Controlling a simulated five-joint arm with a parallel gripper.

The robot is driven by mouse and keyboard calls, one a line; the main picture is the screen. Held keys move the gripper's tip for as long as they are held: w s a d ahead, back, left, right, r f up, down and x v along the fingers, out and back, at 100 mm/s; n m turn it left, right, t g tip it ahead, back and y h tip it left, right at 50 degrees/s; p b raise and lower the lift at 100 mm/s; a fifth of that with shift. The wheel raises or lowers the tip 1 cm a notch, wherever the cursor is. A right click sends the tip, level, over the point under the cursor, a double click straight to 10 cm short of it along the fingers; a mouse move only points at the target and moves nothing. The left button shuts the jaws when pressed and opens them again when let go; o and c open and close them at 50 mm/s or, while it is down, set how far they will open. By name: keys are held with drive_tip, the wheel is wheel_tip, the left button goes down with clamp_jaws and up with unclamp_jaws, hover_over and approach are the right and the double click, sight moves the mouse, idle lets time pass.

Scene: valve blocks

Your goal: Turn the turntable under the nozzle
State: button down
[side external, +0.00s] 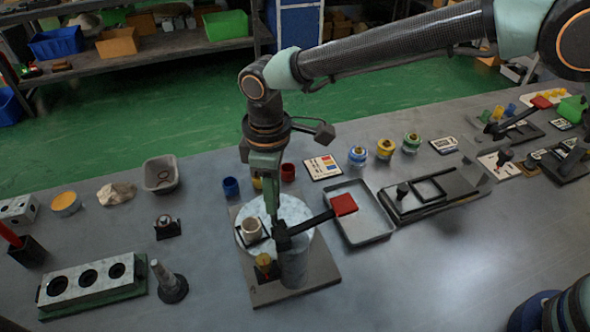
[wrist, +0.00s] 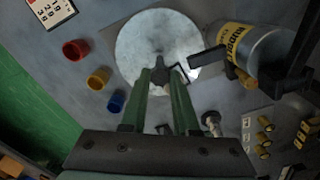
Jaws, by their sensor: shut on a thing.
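The turntable is a pale mottled disc (side external: 299,212), also in the wrist view (wrist: 140,42). My gripper (side external: 273,212) reaches down over its middle. In the wrist view my green fingers (wrist: 163,78) are closed around a small dark knob (wrist: 160,73) near the disc's centre; the contact is partly hidden. A pale cup (side external: 251,228) stands in a square dark frame on the disc's left side. A grey cylinder (side external: 293,269) with a yellow label (wrist: 233,42) stands at the near edge. Its dark arm (wrist: 207,60) reaches over the disc; the nozzle tip is unclear.
A lever with a red handle (side external: 344,204) sticks out right above a grey tray (side external: 369,238). Blue (side external: 231,187), yellow and red (side external: 288,172) cups stand behind the disc. A holed block (side external: 90,285) and post (side external: 170,285) stand left.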

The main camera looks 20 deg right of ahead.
drive_tip(key=shift+w+r+n, duration=0.1)
drive_tip(key=shift+r+n, duration=0.1)
drive_tip(key=shift+n, duration=1.7)
drive_tip(key=shift+a+n, duration=0.1)
drive_tip(key=shift+n, duration=6.1)
drive_tip(key=c, duration=0.8)
unclamp_jaws()
drive_tip(key=shift+o, duration=0.7)
drive_tip(key=shift+f, duration=0.1)
